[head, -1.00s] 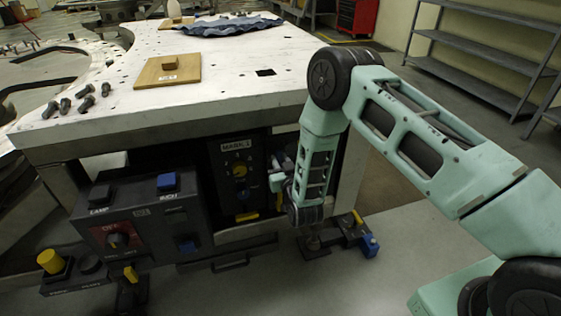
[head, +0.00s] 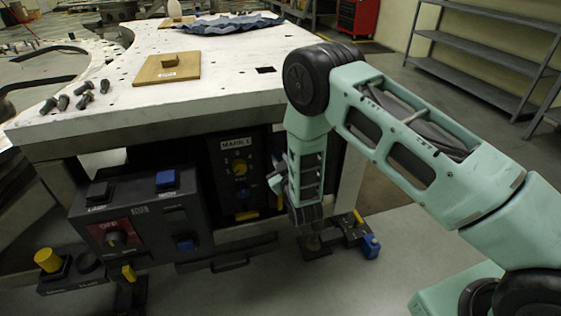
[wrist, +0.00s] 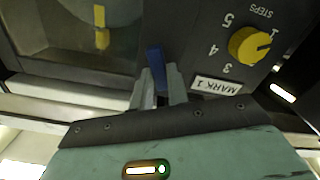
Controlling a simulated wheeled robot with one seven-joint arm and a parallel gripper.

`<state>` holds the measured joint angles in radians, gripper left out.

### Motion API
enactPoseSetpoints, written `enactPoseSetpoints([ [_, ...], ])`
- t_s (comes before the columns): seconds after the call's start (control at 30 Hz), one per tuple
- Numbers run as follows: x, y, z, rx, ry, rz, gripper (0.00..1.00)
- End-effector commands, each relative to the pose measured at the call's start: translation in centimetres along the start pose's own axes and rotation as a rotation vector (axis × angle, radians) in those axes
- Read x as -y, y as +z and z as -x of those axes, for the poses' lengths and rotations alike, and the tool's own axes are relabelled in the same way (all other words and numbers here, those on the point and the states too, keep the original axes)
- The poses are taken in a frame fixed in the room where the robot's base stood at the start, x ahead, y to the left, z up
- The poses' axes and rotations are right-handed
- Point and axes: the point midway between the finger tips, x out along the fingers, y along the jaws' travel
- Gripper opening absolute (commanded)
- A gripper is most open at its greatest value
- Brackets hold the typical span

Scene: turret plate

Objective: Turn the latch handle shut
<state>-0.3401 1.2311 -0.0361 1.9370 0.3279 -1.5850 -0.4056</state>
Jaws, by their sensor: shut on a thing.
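The latch handle is a blue bar (wrist: 156,60) in the wrist view, standing between my gripper's fingers beside the MARK 1 panel. My gripper (wrist: 158,90) is shut on it. In the head view my gripper (head: 276,182) is small, just right of the dark MARK 1 panel (head: 238,172) under the table's front edge. My wrist hides most of the handle there, so its angle is hard to tell.
A yellow knob (wrist: 250,45) with a number scale is close to my gripper. A control box (head: 142,222) with blue and yellow buttons stands to the left. A blue-ended fixture (head: 366,240) is on the floor at right. Bolts (head: 75,95) lie on the white table (head: 225,75).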

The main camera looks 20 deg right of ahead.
Motion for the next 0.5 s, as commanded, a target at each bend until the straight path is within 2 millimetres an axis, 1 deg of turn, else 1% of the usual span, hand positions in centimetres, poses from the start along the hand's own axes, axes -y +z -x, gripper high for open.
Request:
enactPoseSetpoints([
  [0.5,0.43,0.15,0.05,-0.001,-0.002,0.492,0.00],
])
